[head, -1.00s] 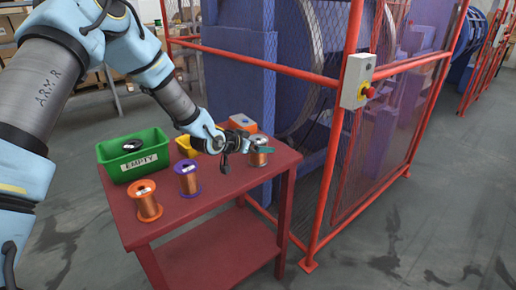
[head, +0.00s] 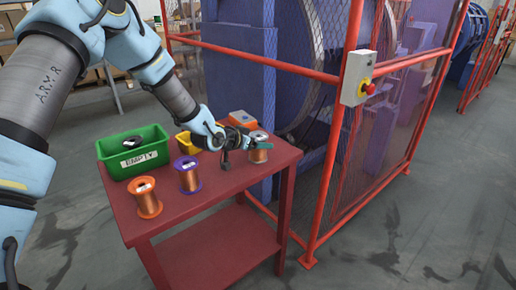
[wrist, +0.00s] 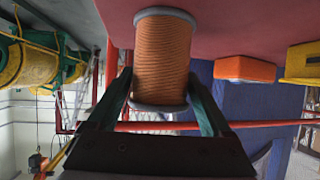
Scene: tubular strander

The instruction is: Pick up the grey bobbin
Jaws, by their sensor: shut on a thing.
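The grey bobbin (head: 258,154) has grey end flanges and copper-coloured wire. It is upright at the right end of the red table (head: 225,187). My gripper (head: 257,146) reaches it from the left, with its green fingers closed around its sides. In the wrist view the bobbin (wrist: 162,60) sits between the two fingers of my gripper (wrist: 161,88), its far flange close to the red surface. I cannot tell whether its base touches the table.
An orange bobbin (head: 148,205) and a purple bobbin (head: 189,180) stand on the table's front left. A green bin (head: 115,168) labelled EMPTY holds a dark spool. Behind are a yellow bin (head: 184,138) and an orange box (head: 242,118). A red mesh fence (head: 330,160) stands to the right.

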